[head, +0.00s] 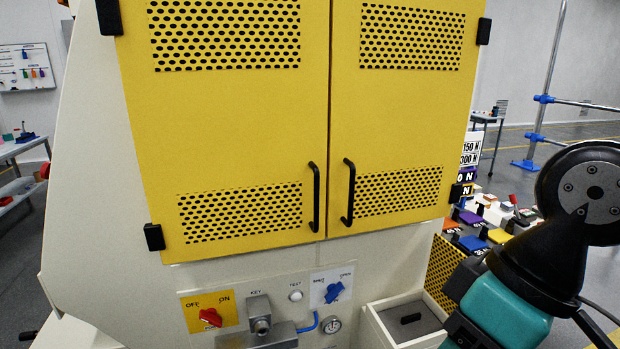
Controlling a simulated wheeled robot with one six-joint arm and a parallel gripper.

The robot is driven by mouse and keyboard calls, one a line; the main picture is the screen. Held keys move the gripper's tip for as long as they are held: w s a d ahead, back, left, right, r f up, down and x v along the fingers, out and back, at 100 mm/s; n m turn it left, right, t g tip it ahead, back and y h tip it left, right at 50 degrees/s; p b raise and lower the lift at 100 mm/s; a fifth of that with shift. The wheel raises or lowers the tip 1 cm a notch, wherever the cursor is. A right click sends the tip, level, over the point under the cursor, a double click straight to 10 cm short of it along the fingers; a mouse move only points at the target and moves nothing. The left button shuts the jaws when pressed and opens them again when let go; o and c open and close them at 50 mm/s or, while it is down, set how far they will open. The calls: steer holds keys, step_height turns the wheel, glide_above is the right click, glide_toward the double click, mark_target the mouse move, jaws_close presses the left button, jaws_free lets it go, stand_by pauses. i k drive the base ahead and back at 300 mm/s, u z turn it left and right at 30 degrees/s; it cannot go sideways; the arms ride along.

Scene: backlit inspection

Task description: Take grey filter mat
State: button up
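I cannot pick out a grey filter mat for certain. A cream open-topped box (374,330) sits at the lower right of the cabinet, with a flat grey surface (388,313) inside it. A small black oval piece (410,319) lies on that grey surface. I cannot tell whether the grey surface is the mat or the box's floor. The yellow double doors (235,130) of the cabinet are shut, so its inside is hidden. My arm shows at the right, black and teal, near the box. My gripper's fingers are not in view.
Below the doors are a red switch (210,317), a key block (260,315), a blue switch (334,292) and a gauge (331,324). Two black door handles (314,198) (348,192) stick out. Coloured items (480,225) lie behind at right. A blue-jointed rail stands beyond.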

mark_target(406, 323)
steer(key=z, duration=1.6)
steer(key=i, duration=2.95)
steer(key=u, duration=3.45)
steer(key=k, duration=0.35)
steer(key=u, duration=0.1)
